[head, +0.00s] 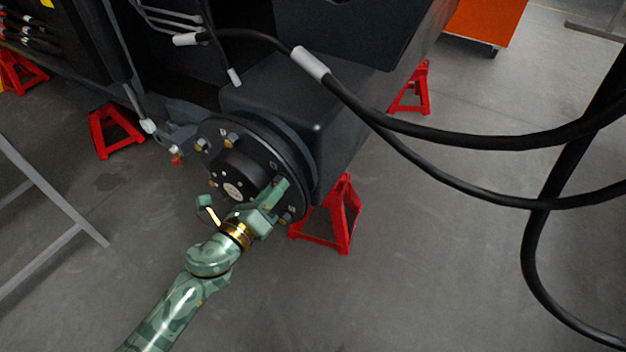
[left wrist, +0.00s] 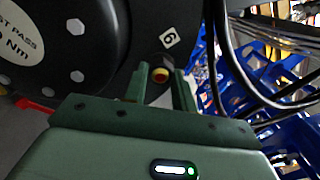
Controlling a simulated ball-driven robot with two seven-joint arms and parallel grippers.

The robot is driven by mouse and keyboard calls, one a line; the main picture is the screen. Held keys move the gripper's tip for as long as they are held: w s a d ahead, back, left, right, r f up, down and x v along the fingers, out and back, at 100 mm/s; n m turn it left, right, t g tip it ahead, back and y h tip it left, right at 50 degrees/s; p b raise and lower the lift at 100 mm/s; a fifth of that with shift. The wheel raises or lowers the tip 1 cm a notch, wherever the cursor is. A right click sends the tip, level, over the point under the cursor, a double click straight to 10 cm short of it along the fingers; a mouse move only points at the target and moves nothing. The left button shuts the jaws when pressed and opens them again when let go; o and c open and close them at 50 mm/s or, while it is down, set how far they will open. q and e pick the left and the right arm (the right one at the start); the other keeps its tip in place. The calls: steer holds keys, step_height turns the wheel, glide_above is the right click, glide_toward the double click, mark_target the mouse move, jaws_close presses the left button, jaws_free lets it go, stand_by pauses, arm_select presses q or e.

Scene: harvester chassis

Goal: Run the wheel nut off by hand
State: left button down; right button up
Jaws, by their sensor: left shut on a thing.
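The wheel hub (head: 238,168) is a dark round flange with a raised centre cap and several brass-coloured nuts around its rim. My left gripper (head: 281,188) reaches up to the lower right part of the flange. In the left wrist view, the wheel nut (left wrist: 160,75) has a yellowish ring and a dark red centre, beside a white label marked 6 (left wrist: 169,38). The two green fingers of my left gripper (left wrist: 160,88) stand on either side of this nut and are shut on it. In the head view the gripper hides this nut. My right gripper is not in view.
Black hoses (head: 450,137) with white sleeves loop across the right side. Red stands (head: 335,215) are on the floor beside and behind the hub. A grey metal frame (head: 50,210) stands at the left. The floor in front of the hub is clear.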

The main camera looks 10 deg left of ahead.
arm_select(q)
steer(key=n+p, duration=0.2)
steer(key=n, duration=0.2)
steer(key=n+p, duration=0.2)
steer(key=n, duration=0.3)
steer(key=r+n+p, duration=0.1)
steer(key=n+p, duration=0.1)
steer(key=n, duration=0.3)
steer(key=shift+s, duration=0.1)
steer(key=n, duration=0.1)
steer(key=f+n, duration=0.1)
steer(key=n, duration=0.1)
steer(key=c, duration=1.1)
jaws_free()
steer(key=shift+s+a, duration=0.1)
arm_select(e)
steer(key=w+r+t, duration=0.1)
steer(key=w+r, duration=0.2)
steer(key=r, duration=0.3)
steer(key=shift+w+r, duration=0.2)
arm_select(q)
steer(key=shift+c, duration=0.9)
steer(key=shift+p+v, duration=0.65)
steer(key=shift+v, duration=0.45)
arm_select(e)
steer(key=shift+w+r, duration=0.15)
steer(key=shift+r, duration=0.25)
